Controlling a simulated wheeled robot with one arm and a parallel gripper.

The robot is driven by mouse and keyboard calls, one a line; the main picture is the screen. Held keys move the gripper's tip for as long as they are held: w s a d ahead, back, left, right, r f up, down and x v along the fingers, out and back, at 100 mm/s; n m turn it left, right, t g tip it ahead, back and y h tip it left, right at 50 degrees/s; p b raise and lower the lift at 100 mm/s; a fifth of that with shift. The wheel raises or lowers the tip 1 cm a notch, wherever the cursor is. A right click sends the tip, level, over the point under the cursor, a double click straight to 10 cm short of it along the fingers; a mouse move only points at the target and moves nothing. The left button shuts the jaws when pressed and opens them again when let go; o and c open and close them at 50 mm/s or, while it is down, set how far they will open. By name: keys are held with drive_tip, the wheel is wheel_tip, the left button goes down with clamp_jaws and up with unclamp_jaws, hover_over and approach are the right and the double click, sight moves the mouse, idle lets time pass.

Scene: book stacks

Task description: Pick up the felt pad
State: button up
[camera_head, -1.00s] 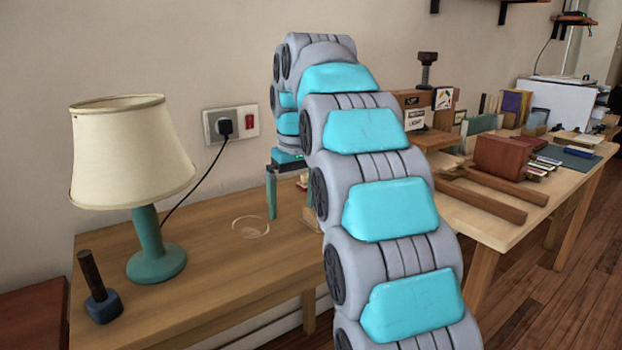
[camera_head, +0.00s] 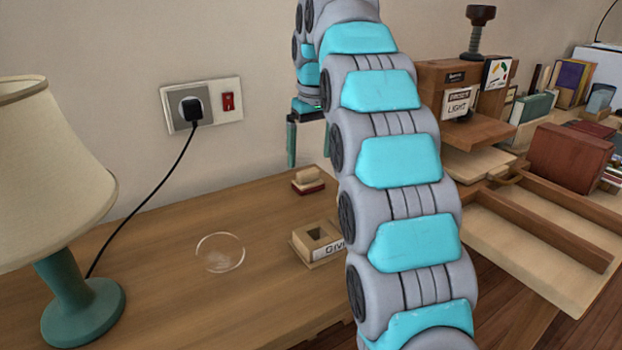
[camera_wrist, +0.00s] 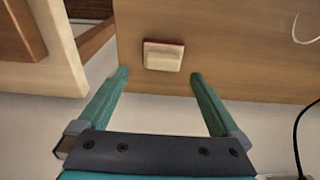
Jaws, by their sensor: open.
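The felt pad (camera_head: 307,181) looks like a small pale wooden block on a dark red base. It lies on the wooden desk toward the wall in the head view. In the wrist view the felt pad (camera_wrist: 163,56) sits just beyond the fingertips, roughly centred between them, with red showing along its far edge. My gripper (camera_head: 309,158) hangs over the back of the desk, its two green fingers apart and empty. In the wrist view my gripper (camera_wrist: 158,74) is open, and the fingers do not touch the pad.
A small wooden box with a lettered label (camera_head: 318,244) stands in front of the pad. A clear round disc (camera_head: 220,252) lies to the left, near a teal lamp (camera_head: 80,300). A wall socket (camera_head: 202,104) has a black cord. A crowded table (camera_head: 520,240) is at right.

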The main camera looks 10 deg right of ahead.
sight(308, 171)
drive_tip(key=shift+a+f, duration=0.15)
drive_tip(key=shift+f, duration=1.25)
drive_tip(key=shift+w+a+f, duration=0.1)
drive_tip(key=shift+a+f, duration=0.05)
drive_tip(key=shift+f, duration=1.65)
drive_tip(key=c, duration=1.1)
drive_tip(key=shift+c, duration=0.2)
drive_tip(key=shift+r, duration=0.1)
